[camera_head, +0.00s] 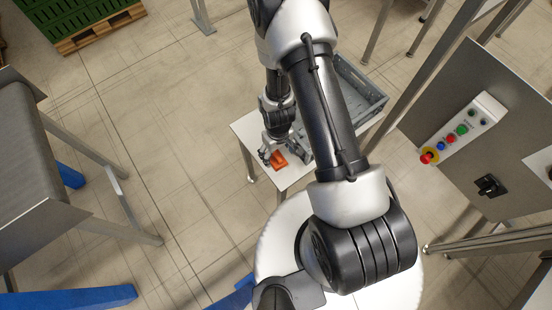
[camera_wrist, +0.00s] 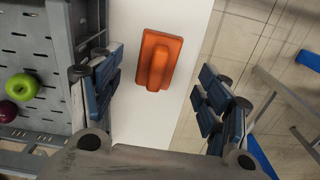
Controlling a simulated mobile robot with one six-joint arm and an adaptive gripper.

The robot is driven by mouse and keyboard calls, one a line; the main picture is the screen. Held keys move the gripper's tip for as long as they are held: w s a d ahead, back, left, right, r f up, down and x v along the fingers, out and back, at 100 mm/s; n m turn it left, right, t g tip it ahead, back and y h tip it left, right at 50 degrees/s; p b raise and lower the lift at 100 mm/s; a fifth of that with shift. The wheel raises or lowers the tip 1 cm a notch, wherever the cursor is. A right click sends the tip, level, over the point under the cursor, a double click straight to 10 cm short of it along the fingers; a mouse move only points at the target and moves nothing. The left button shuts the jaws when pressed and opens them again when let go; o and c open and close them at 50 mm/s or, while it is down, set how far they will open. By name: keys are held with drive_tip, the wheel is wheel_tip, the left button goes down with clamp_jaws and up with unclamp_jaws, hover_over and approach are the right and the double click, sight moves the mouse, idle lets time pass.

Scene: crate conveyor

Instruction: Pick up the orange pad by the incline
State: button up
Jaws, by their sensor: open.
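The orange pad (camera_wrist: 152,61) lies flat on a white table, with a raised ridge running along its middle. It also shows in the head view (camera_head: 279,160) near the front left of the small table. My gripper (camera_wrist: 160,100) is open, its blue-padded fingers wide apart on the left and right of the picture. The pad appears between and beyond the fingers, with no finger touching it in the wrist view. In the head view my gripper (camera_head: 272,150) is just above the pad, and my arm hides part of the table.
A grey crate (camera_head: 360,85) stands on the white table (camera_head: 288,177) beside the pad; it holds a green apple (camera_wrist: 22,87) and a dark red fruit (camera_wrist: 7,111). A conveyor (camera_head: 30,140) stands at left, and a control panel (camera_head: 465,130) at right.

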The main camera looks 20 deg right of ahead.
sight(278, 158)
wheel_tip(278, 158, down, 6)
drive_tip(key=shift+d+r+b, duration=0.1)
drive_tip(key=shift+r+b, duration=0.15)
drive_tip(key=shift+b, duration=0.95)
drive_tip(key=shift+r, duration=0.1)
drive_tip(key=shift+c, duration=0.4)
drive_tip(key=c, duration=1)
drive_tip(key=shift+r, duration=0.1)
wheel_tip(278, 158, up, 20)
drive_tip(key=p, duration=0.6)
drive_tip(key=shift+p, duration=0.3)
